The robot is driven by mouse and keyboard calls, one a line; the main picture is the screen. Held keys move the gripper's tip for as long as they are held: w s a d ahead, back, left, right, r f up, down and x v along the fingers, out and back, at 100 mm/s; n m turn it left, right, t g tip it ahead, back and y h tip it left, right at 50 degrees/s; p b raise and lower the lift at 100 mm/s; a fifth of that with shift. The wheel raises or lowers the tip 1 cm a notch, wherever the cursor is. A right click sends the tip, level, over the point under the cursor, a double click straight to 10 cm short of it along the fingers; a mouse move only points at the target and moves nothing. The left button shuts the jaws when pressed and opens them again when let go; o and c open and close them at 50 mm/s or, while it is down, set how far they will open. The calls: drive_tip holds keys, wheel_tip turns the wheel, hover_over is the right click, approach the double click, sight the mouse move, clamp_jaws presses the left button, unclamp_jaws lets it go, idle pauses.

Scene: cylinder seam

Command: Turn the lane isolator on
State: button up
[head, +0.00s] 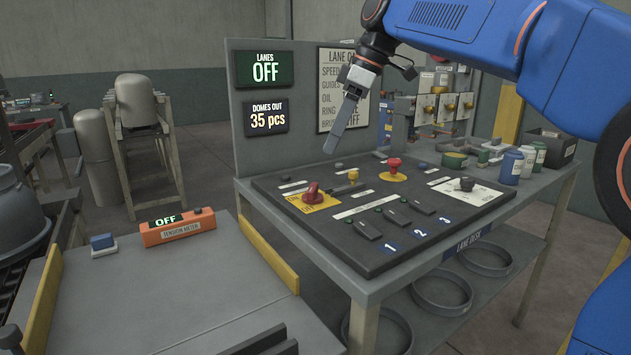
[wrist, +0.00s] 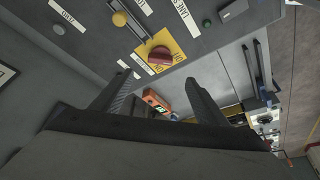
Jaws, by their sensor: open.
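The lane desk's dark sloping panel (head: 400,250) carries a red rotary knob (head: 312,190) on a yellow plate, which I take to be the lane isolator. In the wrist view the red knob (wrist: 160,56) sits on its yellow plate (wrist: 172,42), beyond my fingertips. My gripper (head: 334,138) is above the back of the panel, apart from the knob. Its two fingers (wrist: 160,88) are spread with nothing between them. The lanes display (head: 265,69) reads OFF.
A red mushroom button (head: 394,165) on a yellow disc and a black knob (head: 467,184) share the panel. Switches labelled 1, 2, 3 line its front. An upright board (head: 300,130) stands behind. Jars (head: 513,165) stand at right. An orange tension meter (head: 178,228) is at left.

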sight(313, 186)
drive_tip(key=x, duration=1.2)
drive_tip(key=shift+c, duration=0.7)
drive_tip(key=c, duration=0.9)
